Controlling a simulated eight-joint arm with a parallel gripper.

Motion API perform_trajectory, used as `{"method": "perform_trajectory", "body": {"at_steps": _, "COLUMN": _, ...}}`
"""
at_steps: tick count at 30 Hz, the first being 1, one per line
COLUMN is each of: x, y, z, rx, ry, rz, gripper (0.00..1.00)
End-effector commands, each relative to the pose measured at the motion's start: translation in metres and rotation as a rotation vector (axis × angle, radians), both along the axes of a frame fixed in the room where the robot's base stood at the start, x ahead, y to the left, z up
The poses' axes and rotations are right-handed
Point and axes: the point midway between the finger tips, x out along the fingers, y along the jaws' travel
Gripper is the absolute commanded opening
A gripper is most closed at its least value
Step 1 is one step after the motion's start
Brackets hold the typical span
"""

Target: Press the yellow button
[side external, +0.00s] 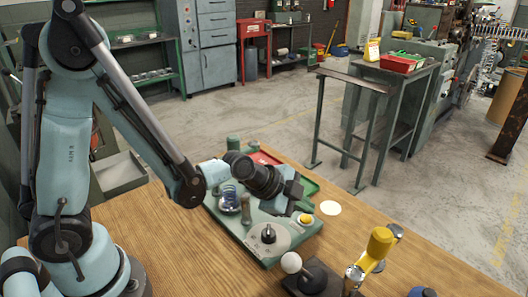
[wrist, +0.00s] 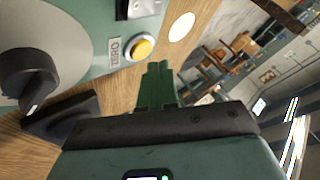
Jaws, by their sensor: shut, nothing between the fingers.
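The yellow button (side external: 305,218) sits in a pale ring at the right corner of the grey-green machine panel (side external: 245,236). In the wrist view the yellow button (wrist: 141,48) is beside a small label that seems to read ZERO. My gripper (side external: 291,207) is over the panel, just up and left of the button in the side view. In the wrist view the green fingers of my gripper (wrist: 158,72) are together and empty, their tips just below and right of the button in the picture. The button is uncovered. I cannot tell the exact gap between tips and button.
A black knob (side external: 268,234) on a pale dial and a blue spring (side external: 229,196) are on the panel. A white-ball lever (side external: 291,263) and a yellow-handled tool (side external: 380,243) stand in front. A pale disc (side external: 330,208) lies on the wooden table (side external: 190,250), with bare wood around it.

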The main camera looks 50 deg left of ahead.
Motion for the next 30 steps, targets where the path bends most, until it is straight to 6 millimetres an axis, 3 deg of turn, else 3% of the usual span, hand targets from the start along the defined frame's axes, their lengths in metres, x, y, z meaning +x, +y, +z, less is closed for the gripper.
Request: {"method": "perform_trajectory", "body": {"at_steps": 30, "x": 0.0, "y": 0.0, "z": -0.011, "rx": 0.0, "ry": 0.0, "rz": 0.0, "gripper": 0.0}}
